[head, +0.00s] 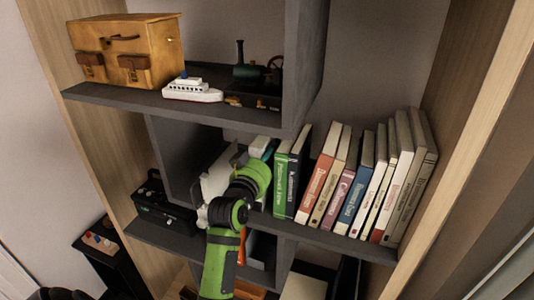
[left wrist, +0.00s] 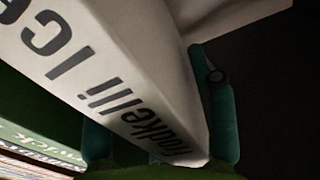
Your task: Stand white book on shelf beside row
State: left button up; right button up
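The white book (left wrist: 120,75) fills much of the left wrist view, its spine with large dark letters running diagonally. The teal fingers of my left gripper (left wrist: 155,125) lie on either side of it, closed on it. In the head view my left gripper (head: 266,152) reaches into the middle shelf at the left end of the book row. A small pale part of the white book (head: 258,145) shows there; my arm hides most of it. The row of books (head: 350,185) stands upright, leaning slightly, with green books (head: 283,186) at its left end. My right gripper is not in view.
A grey upright divider (head: 180,160) stands left of my gripper. A dark radio-like box (head: 162,212) sits in the compartment beyond it. The shelf above holds a tan case (head: 125,50), a toy ship (head: 192,90) and a dark model engine (head: 255,78).

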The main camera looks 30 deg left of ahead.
pick_arm(q)
jog(key=shift+s+r, duration=0.1)
jog(key=shift+r, duration=0.05)
jog(key=b+v, duration=0.1)
jog(key=v, duration=1.1)
jog(key=shift+r, duration=0.1)
